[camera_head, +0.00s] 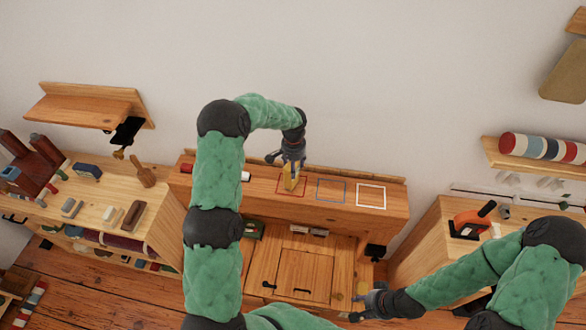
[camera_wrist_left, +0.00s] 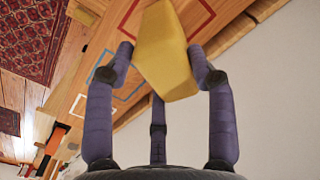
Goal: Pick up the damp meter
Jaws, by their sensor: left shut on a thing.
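The damp meter (camera_head: 291,179) is a yellow block-like thing. In the head view it hangs below my left gripper (camera_head: 292,164), at the red outlined square on the wooden bench top. In the left wrist view the yellow meter (camera_wrist_left: 165,50) sits between the purple fingers of my left gripper (camera_wrist_left: 163,62), which are shut on it. Whether its lower end touches the bench cannot be told. My right gripper (camera_head: 364,302) is low at the right of the head view, dark, with its fingers apart and nothing visible between them.
The bench (camera_head: 330,215) carries a red outline (camera_head: 303,190), a blue outline (camera_head: 331,191) and a white outline (camera_head: 371,196), the last two empty. A small red item (camera_head: 187,168) and a white item (camera_head: 246,176) lie left of them. Side shelves hold tools.

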